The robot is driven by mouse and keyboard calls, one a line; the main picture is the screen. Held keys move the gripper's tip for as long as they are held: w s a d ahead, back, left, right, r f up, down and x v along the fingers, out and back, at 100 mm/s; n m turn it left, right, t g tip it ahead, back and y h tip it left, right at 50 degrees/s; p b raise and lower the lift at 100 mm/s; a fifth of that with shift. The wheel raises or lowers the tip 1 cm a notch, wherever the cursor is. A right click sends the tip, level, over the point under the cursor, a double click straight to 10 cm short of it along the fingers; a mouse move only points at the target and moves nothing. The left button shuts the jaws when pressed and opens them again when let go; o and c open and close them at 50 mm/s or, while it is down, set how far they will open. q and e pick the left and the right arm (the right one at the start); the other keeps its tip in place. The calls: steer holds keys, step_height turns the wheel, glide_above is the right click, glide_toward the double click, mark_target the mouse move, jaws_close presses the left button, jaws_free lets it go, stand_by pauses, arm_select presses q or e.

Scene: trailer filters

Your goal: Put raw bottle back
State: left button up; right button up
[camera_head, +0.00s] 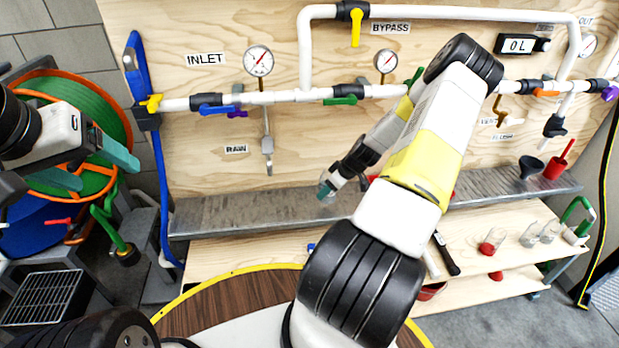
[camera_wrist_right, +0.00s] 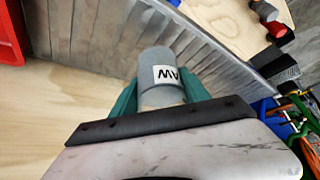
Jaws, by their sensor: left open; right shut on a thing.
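The raw bottle (camera_wrist_right: 166,72) is a grey cylinder with a white label reading "AW", upside down, in the right wrist view. My right gripper (camera_wrist_right: 160,94) is shut on it, one teal finger on each side. The bottle is over or at the ribbed metal ledge (camera_wrist_right: 100,40); I cannot tell if it touches. In the head view my right gripper (camera_head: 327,188) is small and partly hidden by my arm, just above the ledge (camera_head: 250,208). My left gripper (camera_head: 92,166) is open and empty at the left, in front of the hose reel. The RAW sign (camera_head: 236,149) is on the wooden panel.
A sampling tap (camera_head: 267,150) hangs beside the RAW sign. A lower wooden shelf (camera_head: 505,222) holds glass beakers (camera_head: 530,236) and a hammer (camera_head: 445,254). A red cup (camera_head: 556,168) and black funnel (camera_head: 530,166) stand at the ledge's right end. The ledge's left part is clear.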

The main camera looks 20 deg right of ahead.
mark_target(328, 197)
steer(key=shift+f, duration=1.75)
steer(key=shift+f, duration=0.2)
steer(key=o, duration=1.6)
